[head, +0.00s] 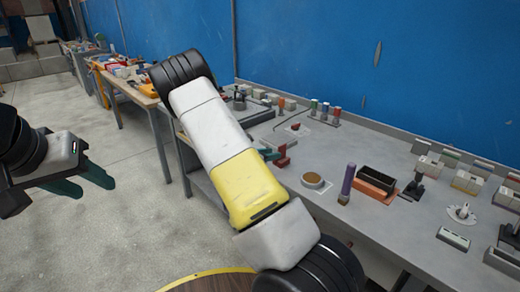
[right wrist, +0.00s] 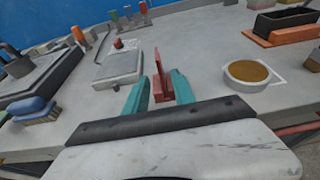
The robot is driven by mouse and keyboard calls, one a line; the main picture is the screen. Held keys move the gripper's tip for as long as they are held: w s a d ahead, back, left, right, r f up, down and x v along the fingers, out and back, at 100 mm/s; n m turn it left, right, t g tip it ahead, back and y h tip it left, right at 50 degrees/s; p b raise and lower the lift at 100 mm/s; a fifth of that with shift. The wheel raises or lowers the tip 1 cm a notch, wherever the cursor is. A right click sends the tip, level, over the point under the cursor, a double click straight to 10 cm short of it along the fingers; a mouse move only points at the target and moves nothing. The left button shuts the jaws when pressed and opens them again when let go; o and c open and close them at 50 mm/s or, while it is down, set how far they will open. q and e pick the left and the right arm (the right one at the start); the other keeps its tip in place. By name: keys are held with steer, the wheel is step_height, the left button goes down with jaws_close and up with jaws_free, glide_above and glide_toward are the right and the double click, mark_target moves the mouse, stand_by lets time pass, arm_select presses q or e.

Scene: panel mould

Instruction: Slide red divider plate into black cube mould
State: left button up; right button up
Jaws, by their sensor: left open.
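A red upright plate-like piece (right wrist: 161,80) stands between the teal fingers of my right gripper (right wrist: 160,90). It also shows in the head view (head: 284,157), near the table's front edge. I cannot tell whether the fingers touch it. A black open-topped box (head: 377,178), perhaps the mould, stands by an orange-red block to the right, apart from my right gripper (head: 274,153). It is cut off at the top right of the right wrist view (right wrist: 286,19). My left gripper (head: 96,186) is open and empty over the floor at the left.
A blue-backed brush (right wrist: 36,110) is at the left in the right wrist view. Small boxes line the table's back near the blue wall (head: 400,60).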

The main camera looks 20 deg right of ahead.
mark_target(282, 152)
steer(key=x, duration=0.6)
steer(key=shift+d, duration=0.25)
jaws_close()
